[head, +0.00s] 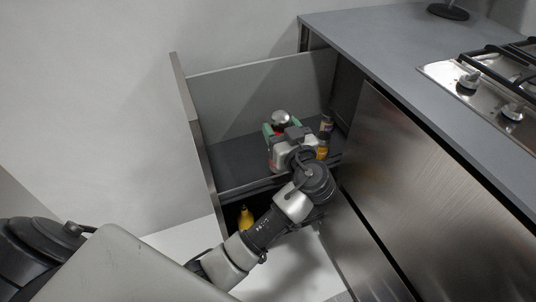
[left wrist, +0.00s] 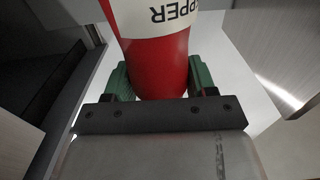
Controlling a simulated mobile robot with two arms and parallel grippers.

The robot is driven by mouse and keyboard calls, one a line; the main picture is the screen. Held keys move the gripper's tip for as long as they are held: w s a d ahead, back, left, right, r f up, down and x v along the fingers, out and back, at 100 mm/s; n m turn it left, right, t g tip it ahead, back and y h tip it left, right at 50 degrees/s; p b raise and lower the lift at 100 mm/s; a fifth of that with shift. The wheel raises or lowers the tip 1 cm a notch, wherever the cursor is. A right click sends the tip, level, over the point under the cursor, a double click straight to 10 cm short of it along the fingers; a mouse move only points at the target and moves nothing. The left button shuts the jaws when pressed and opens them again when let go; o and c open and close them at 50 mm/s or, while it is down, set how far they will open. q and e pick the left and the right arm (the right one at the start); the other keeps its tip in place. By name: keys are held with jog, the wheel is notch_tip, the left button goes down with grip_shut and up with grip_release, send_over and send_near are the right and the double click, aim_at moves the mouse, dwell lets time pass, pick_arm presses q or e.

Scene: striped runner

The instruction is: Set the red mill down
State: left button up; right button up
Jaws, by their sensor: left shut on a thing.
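The red mill (left wrist: 158,62) has a white label with dark letters, partly reading "PPER". In the head view its round silver top (head: 281,118) shows, with a little red below; my gripper hides most of the rest. My left gripper (head: 287,130) is over the open drawer, its green fingers shut on the mill from both sides. In the left wrist view the fingers stand on either side of the red body. I cannot tell whether the mill's base touches the drawer floor. My right gripper is not in view.
The open drawer (head: 232,152) has a dark floor and tall walls. A small bottle with an orange-yellow lower part (head: 323,152) stands right of my gripper. A yellow thing (head: 245,217) shows lower down. The grey counter (head: 385,45) with a gas hob (head: 490,85) is at right.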

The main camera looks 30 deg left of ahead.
pick_arm(q)
jog(key=a+f+b, duration=0.1)
jog(key=a+f, duration=0.9)
jog(key=shift+s+a+f, duration=0.2)
jog(key=shift+s+a, duration=0.1)
jog(key=shift+a, duration=0.1)
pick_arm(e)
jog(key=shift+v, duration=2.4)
pick_arm(q)
jog(key=shift+f, duration=0.15)
jog(key=o, duration=1.3)
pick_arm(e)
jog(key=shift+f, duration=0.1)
